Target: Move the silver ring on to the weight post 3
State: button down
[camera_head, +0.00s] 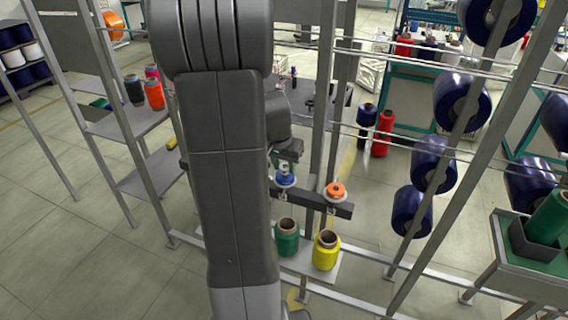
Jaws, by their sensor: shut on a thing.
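My gripper (287,155) shows small beside my dark arm, just above the left end of a dark bar (318,202). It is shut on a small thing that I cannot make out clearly. A blue piece (286,179) with a pale rim shows right below it. I cannot tell whether the blue piece touches the gripper. An orange piece (336,190) with a pale rim sits at the right part of the bar. I cannot make out the silver ring for certain, nor which post is post 3. My arm hides the area to the left.
A green spool (287,241) and a yellow spool (326,252) stand on a low shelf below the bar. Metal frame posts and thin rods stand close by. Dark blue spools (433,163) hang at the right. Shelves (140,125) with colored spools stand at the left.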

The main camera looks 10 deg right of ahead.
jog(key=shift+f+b, duration=0.4)
jog(key=shift+f, duration=0.3)
jog(key=c, duration=0.9)
grip_release()
jog(key=shift+r, duration=0.15)
jog(key=v, duration=1.3)
jog(key=shift+r+b, duration=0.3)
jog(key=shift+s, duration=0.15)
